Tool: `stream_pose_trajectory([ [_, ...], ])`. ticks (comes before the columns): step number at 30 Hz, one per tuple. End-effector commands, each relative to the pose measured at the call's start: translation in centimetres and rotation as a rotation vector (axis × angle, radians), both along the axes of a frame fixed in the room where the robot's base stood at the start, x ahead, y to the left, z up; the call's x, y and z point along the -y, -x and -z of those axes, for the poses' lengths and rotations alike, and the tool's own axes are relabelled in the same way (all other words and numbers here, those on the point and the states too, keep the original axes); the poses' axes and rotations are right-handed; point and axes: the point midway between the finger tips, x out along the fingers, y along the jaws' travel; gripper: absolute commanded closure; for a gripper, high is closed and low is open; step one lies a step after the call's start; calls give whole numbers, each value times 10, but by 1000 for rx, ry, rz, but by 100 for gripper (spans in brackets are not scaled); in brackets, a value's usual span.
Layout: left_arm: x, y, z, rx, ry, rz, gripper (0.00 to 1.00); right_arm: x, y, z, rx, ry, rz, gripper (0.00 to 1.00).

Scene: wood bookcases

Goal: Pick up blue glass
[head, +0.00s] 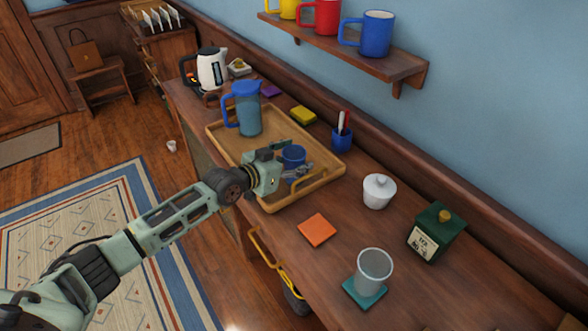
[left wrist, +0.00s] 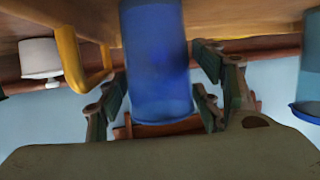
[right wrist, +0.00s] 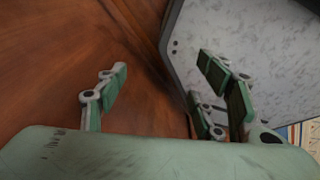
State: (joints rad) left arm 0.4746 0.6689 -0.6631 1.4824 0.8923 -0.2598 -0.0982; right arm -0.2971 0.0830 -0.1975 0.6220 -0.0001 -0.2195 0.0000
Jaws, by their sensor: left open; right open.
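The blue glass (head: 293,155) stands upright on the wooden tray (head: 222,150). My left gripper (head: 290,160) is at the glass, with one finger on each side of it. In the left wrist view, the glass (left wrist: 157,60) fills the space between the open fingers, and the picture is upside down. Small gaps seem to show beside the glass; I cannot tell whether a finger touches it. My right gripper (right wrist: 165,80) is open and empty in the right wrist view. It does not show in the head view.
A blue pitcher (head: 248,108) stands on the tray's far part. The tray's near handle (head: 308,190) is close to my left gripper. A pen cup (head: 342,138), a white lidded bowl (head: 379,191), an orange coaster (head: 317,230), a clear glass (head: 373,270) and a green canister (head: 436,232) stand around.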

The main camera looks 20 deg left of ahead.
Motion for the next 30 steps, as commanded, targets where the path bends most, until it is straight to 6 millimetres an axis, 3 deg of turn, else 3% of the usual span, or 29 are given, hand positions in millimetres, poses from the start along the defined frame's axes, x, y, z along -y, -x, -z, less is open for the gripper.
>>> stream_pose_trajectory([
  [16, 0, 0, 0, 0, 0, 0, 82, 0, 2, 0, -3, 0, -1, 38],
  [24, 0, 0, -5, 4, 2, 0, 83, -4, 4, 0, -6, -5, -2, 38],
  [30, 0, 0, -37, 7, 2, 2, 83, -7, 4, 1, -7, -8, -2, 38],
])
